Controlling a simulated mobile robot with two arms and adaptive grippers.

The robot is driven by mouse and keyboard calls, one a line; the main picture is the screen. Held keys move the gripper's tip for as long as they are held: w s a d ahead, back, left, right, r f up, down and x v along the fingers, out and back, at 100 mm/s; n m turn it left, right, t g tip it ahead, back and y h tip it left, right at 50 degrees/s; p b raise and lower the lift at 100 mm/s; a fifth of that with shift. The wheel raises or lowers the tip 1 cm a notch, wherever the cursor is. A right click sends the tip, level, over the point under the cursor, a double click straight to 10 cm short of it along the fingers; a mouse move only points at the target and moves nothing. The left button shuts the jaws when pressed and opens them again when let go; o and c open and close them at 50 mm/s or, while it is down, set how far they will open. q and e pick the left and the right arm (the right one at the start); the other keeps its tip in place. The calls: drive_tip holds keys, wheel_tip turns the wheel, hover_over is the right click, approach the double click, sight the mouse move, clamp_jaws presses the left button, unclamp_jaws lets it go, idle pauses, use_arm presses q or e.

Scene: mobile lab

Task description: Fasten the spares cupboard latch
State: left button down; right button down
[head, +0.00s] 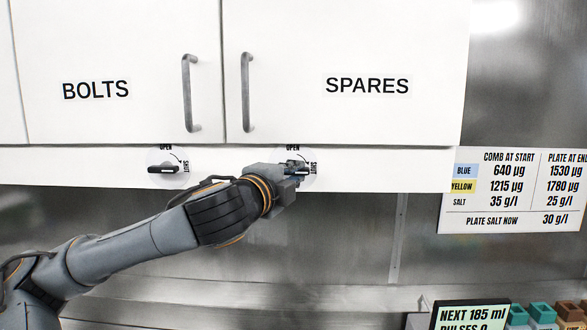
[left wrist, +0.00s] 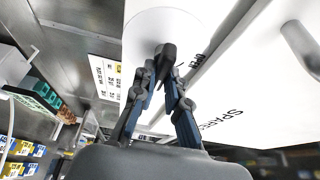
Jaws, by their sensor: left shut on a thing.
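The spares cupboard door (head: 340,60) is at the upper right in the head view and looks closed. Its dark latch (head: 298,166) sits on a round plate marked OPEN at the top and SHUT at the right. My left gripper (head: 291,174) is at this latch and hides much of it, so its exact angle is hard to tell. In the left wrist view, the left gripper's two fingers (left wrist: 166,82) are shut on the dark latch knob (left wrist: 166,52) in front of the round white plate (left wrist: 152,22). My right gripper is not in view.
The bolts cupboard door (head: 120,50) stands to the left, with its own latch (head: 162,169) lying roughly level. Vertical grey handles flank the door gap. A notice (head: 515,190) hangs at the right. A display (head: 470,316) and coloured blocks (head: 540,312) are at the lower right.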

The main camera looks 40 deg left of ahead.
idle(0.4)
use_arm(q)
drive_tip(key=c, duration=1.5)
unclamp_jaws()
drive_tip(key=shift+o, duration=0.7)
drive_tip(key=shift+a, duration=0.1)
